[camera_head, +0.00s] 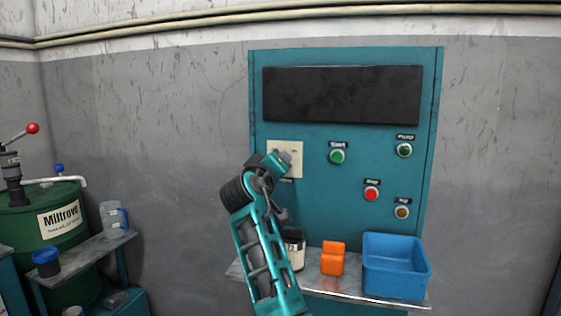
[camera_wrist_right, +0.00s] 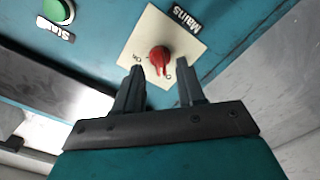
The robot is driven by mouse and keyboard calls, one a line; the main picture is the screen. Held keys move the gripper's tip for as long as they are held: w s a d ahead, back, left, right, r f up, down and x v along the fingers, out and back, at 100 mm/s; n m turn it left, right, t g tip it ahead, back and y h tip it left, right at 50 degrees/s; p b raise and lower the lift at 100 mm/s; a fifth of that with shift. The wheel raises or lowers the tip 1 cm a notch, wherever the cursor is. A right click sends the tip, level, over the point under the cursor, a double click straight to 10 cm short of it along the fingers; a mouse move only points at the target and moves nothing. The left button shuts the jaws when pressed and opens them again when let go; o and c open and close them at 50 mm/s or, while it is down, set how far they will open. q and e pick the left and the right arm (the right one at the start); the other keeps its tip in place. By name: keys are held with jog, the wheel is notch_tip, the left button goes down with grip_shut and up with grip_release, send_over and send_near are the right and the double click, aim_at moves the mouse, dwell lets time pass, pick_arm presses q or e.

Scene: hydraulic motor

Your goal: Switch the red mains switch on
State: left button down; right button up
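The red mains switch (camera_wrist_right: 159,56) is a rotary knob on a cream plate (camera_wrist_right: 185,42) labelled "Mains". In the right wrist view its narrow end points down, near the mark at the plate's lower edge. My right gripper (camera_wrist_right: 160,72) is open, its two fingers on either side of the knob's lower end. I cannot tell whether they touch it. In the head view my right arm reaches up to the cream plate (camera_head: 275,148) on the teal cabinet (camera_head: 320,190), and the gripper and wrist hide the red knob. My left gripper is not in view.
The cabinet also carries a green start button (camera_head: 337,156), a red stop button (camera_head: 371,193) and other buttons. Below, a shelf (camera_head: 350,291) holds a blue bin (camera_head: 395,280), an orange object (camera_head: 333,260) and a black-topped jar (camera_head: 296,255). A green drum (camera_head: 30,228) stands left.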

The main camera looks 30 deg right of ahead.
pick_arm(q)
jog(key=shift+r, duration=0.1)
pick_arm(e)
jog(key=shift+x, duration=1.45)
grip_shut()
pick_arm(q)
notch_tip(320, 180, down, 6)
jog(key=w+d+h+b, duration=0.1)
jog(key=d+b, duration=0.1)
jog(key=b, duration=0.8)
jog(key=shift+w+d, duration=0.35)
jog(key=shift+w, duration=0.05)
pick_arm(e)
jog(key=m, duration=1.8)
grip_release()
